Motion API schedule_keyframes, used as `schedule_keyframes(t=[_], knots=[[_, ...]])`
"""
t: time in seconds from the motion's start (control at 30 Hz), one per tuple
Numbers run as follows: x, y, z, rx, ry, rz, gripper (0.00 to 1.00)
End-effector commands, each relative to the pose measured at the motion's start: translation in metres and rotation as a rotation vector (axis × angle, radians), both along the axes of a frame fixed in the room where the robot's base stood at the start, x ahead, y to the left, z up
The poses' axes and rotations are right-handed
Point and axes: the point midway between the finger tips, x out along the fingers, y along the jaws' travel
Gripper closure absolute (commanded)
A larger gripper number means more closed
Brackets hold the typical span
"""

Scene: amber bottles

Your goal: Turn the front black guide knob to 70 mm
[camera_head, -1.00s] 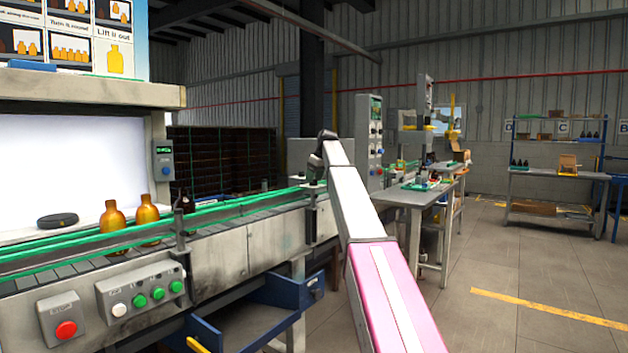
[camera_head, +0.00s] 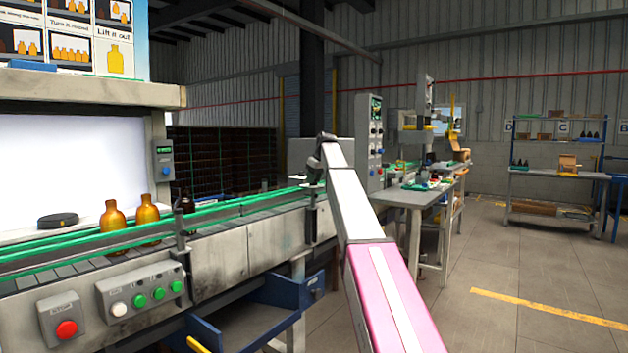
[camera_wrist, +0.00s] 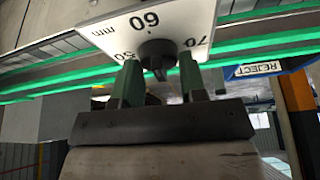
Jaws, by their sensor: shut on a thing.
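In the wrist view, the black guide knob (camera_wrist: 156,53) sits on a white scale plate (camera_wrist: 118,28) marked 50, 60 and 70 mm, seen upside down. My gripper (camera_wrist: 160,76) is shut on the knob, with one green-and-dark finger at each side. The 60 is beyond the knob, the 50 to its left and the 70 to its right. I cannot tell which mark the knob points at. In the head view, my arm reaches to the conveyor's far end and hides the knob and the scale.
Green guide rails (camera_head: 232,208) run along the conveyor. Two amber bottles (camera_head: 113,217) stand on it, and a dark bottle (camera_head: 187,203) is partly behind a post. A button box (camera_head: 141,291) and a red stop button (camera_head: 66,329) are at the front. A blue REJECT bin (camera_wrist: 258,69) lies right of the knob.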

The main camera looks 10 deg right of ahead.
Motion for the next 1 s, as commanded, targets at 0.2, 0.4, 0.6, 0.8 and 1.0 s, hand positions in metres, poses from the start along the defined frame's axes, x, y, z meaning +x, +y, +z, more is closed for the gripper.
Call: schedule_keyframes(t=[0.2,0.4,0.6,0.8,1.0], knots=[[-0.0015,0.0004,-0.0003,-0.001,-0.001,-0.156,0.85],[-0.0016,0.0016,-0.0004,-0.001,-0.001,-0.343,0.85],[-0.0016,0.0025,-0.0004,-0.002,0.0,-0.533,0.85],[-0.0013,0.0026,-0.0002,-0.002,0.0,-0.724,0.85],[-0.0009,0.004,-0.0002,-0.001,0.0,-0.913,0.85]])
